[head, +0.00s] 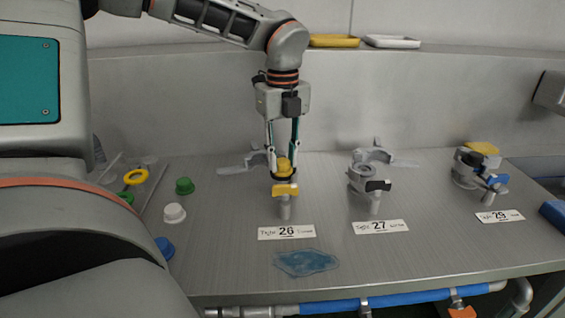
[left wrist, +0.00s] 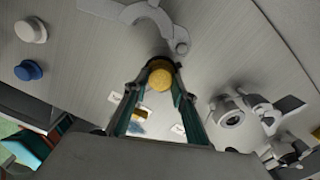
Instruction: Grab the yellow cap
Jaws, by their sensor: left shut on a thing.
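The yellow cap (head: 283,165) is at the tap position behind the label 26, above a yellow tap handle (head: 285,189). My left gripper (head: 283,172) points down and is shut on the yellow cap, its two fingers on either side of it. In the left wrist view the yellow cap (left wrist: 160,78) shows between the fingertips (left wrist: 160,86). I cannot tell whether the cap is still touching the fitting below it. My right gripper is not in view.
Green (head: 184,186), white (head: 174,213) and blue (head: 164,247) caps stand at the left, near a yellow ring (head: 136,177). Tap 27 (head: 366,182) and tap 29 (head: 476,165) stand to the right. A blue wet-looking patch (head: 306,262) lies in front.

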